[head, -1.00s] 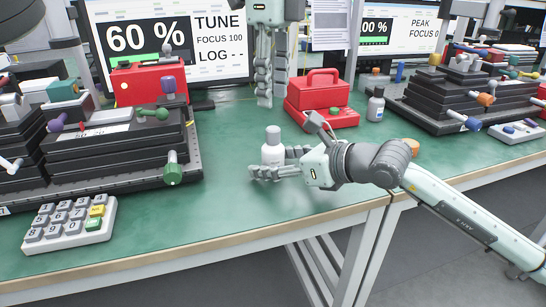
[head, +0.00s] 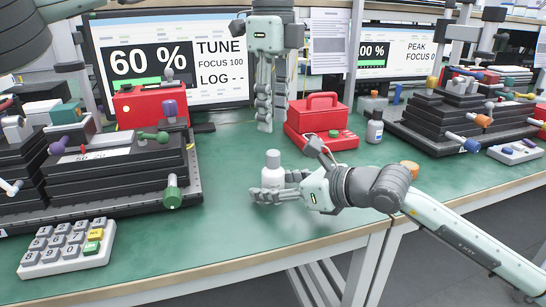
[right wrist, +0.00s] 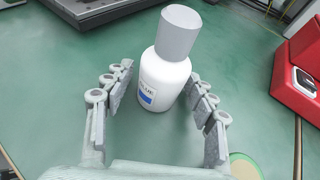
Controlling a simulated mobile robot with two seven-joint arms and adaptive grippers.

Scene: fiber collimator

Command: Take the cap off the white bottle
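The white bottle (head: 273,176) stands upright on the green bench, with its grey-white cap (head: 273,156) on. The right wrist view shows the bottle (right wrist: 164,82) with a blue label and the cap (right wrist: 179,32) on top. My right gripper (head: 268,194) is low at the bench, its fingers on either side of the bottle. In the right wrist view, a gap shows between the left finger and the bottle; contact on the right is unclear. My left gripper (head: 272,126) points down behind and above the bottle, empty, its fingers apart and seen obliquely.
A keypad (head: 68,247) and a black stage stack (head: 120,170) are on the left. The bench left of the bottle is clear.

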